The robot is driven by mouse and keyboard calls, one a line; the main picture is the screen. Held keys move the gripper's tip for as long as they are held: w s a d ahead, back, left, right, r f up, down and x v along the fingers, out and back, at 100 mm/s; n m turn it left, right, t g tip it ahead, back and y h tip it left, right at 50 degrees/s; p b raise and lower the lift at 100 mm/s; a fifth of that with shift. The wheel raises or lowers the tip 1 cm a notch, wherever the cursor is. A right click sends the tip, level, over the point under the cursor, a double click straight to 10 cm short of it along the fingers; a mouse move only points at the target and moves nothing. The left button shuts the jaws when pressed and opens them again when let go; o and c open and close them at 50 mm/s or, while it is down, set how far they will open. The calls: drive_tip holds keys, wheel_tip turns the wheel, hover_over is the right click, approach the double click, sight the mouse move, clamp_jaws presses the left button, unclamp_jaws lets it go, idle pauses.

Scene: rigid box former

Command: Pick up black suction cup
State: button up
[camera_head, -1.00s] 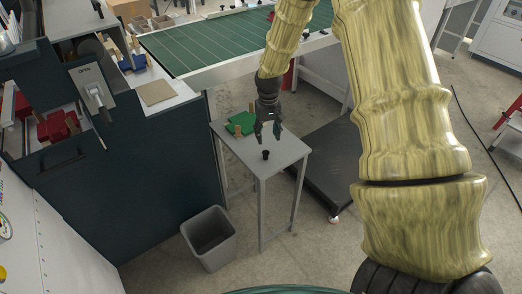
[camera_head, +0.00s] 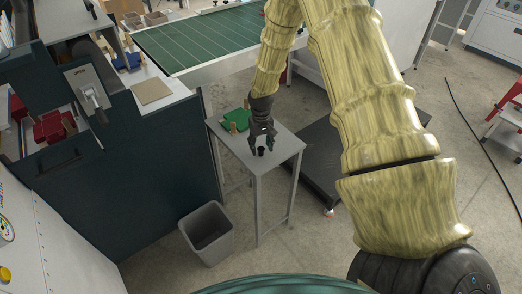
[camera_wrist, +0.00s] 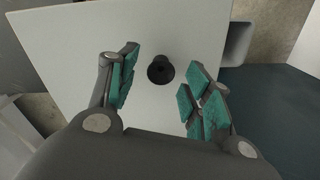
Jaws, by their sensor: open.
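The black suction cup (camera_head: 261,151) stands on the small grey table (camera_head: 287,148). In the wrist view the black suction cup (camera_wrist: 160,70) shows from above on the pale tabletop (camera_wrist: 75,45), a little beyond the fingertips and between their lines. My gripper (camera_head: 262,142) is low over the table, right at the cup in the head view. In the wrist view my gripper (camera_wrist: 158,82) is open, its teal-padded fingers apart on either side, with nothing held. I cannot tell whether the fingertips are at the cup's height.
A green item (camera_head: 235,118) with small wooden blocks lies at the table's back left. A grey bin (camera_head: 206,232) stands on the floor in front. A dark cabinet (camera_head: 130,180) is to the left, a green-topped conveyor (camera_head: 205,42) behind. The table's front is clear.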

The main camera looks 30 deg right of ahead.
drive_tip(key=shift+f, duration=1.25)
drive_tip(key=shift+c, duration=0.2)
drive_tip(key=c, duration=0.8)
drive_tip(key=shift+o, duration=0.2)
